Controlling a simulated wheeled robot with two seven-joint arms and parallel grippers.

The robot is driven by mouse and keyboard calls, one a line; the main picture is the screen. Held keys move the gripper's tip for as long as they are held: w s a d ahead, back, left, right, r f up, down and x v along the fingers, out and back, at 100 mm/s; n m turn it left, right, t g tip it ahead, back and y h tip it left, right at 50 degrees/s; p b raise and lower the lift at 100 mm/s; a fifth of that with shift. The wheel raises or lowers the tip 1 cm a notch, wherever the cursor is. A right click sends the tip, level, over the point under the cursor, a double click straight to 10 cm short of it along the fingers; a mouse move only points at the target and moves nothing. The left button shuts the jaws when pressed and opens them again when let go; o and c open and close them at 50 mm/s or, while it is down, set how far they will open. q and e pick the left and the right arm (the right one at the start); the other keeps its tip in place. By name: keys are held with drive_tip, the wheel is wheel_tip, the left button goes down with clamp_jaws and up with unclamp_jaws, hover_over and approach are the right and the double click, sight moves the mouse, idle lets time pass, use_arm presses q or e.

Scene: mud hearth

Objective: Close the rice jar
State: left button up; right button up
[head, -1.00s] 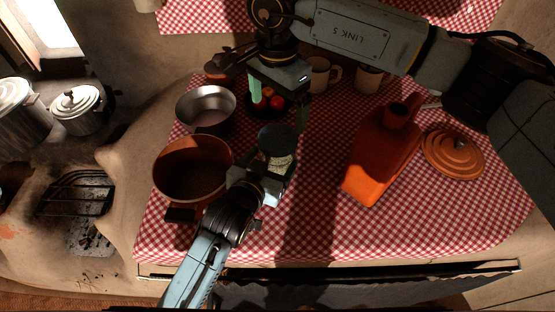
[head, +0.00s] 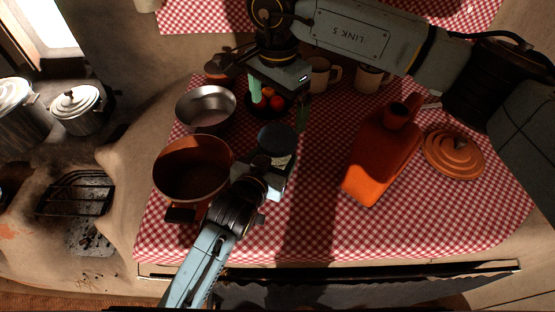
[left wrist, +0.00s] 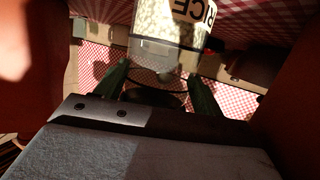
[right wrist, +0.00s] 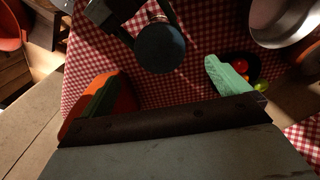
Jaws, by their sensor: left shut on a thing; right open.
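I cannot tell whether the lid is seated.
An orange-brown pot (head: 193,170) and a steel bowl (head: 206,105) stand left of the jar. An orange bottle (head: 385,150) and an orange lid (head: 455,152) are to the right. Mugs (head: 318,75) and a dark bowl of tomatoes stand behind. Checked cloth is clear between jar and bottle.

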sight(277, 137)
use_arm(q)
drive_tip(key=shift+c, duration=1.2)
use_arm(e)
drive_tip(key=shift+n, duration=0.3)
use_arm(q)
drive_tip(key=shift+c, duration=0.3)
use_arm(e)
drive_tip(key=n, duration=0.4)
drive_tip(key=shift+f, duration=4)
